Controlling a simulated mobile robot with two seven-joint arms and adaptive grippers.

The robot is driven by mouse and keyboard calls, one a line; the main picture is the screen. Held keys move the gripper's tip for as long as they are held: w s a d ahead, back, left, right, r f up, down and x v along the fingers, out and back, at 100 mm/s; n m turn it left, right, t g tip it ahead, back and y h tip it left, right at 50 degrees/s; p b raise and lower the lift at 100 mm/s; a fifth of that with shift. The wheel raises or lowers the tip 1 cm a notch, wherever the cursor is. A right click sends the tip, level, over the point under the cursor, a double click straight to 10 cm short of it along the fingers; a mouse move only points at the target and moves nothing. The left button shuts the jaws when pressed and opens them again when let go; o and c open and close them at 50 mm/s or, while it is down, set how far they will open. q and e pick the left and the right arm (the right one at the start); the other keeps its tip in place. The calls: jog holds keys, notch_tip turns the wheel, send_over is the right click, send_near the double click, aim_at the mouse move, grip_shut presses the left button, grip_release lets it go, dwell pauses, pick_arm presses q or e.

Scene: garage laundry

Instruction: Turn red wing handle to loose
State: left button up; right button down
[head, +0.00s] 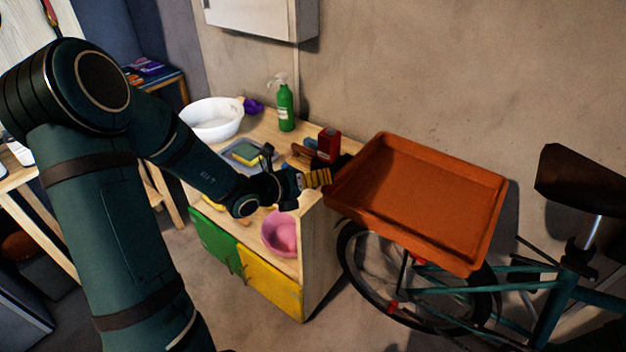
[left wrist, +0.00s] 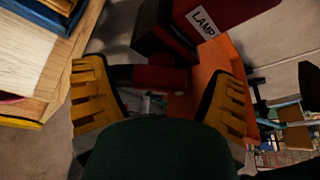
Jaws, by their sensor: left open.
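The red wing handle (left wrist: 155,78) shows in the left wrist view as a dark red bar between my yellow fingers. It sits in front of a dark block (left wrist: 160,35). My left gripper (left wrist: 165,98) is open around it, with a gap on both sides and no clear contact. In the head view my left gripper (head: 318,178) is at the right end of the wooden cabinet top, and the handle is hidden behind it. My right gripper is in neither view.
A red container (head: 328,145) with a LAMP label stands close behind the gripper. An orange tray (head: 479,246) is just to the right, above a bicycle (head: 440,285). A white basin (head: 215,118), a green spray bottle (head: 285,108) and a sponge (head: 245,154) are on the cabinet (head: 318,250).

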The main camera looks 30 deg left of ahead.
pick_arm(q)
jog(key=c, duration=1.2)
jog(key=shift+r+n+h+p, duration=0.1)
jog(key=shift+n+h+p, duration=0.25)
jog(key=shift+p, duration=0.4)
jog(key=n+t+h+p, duration=0.1)
jog(key=n+h+p, duration=0.1)
jog(key=n+p, duration=0.2)
jog(key=shift+p, duration=1.5)
jog(key=shift+n+t+h+p, duration=0.4)
jog(key=shift+n+p, duration=0.55)
jog(key=shift+n, duration=0.2)
jog(key=shift+f+n+t+p, duration=0.3)
jog(key=shift+n+p, duration=0.4)
jog(key=shift+n, duration=0.2)
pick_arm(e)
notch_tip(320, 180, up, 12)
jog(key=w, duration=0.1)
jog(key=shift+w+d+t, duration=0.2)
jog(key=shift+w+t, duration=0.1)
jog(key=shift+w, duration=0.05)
pick_arm(q)
jog(key=o, duration=1.2)
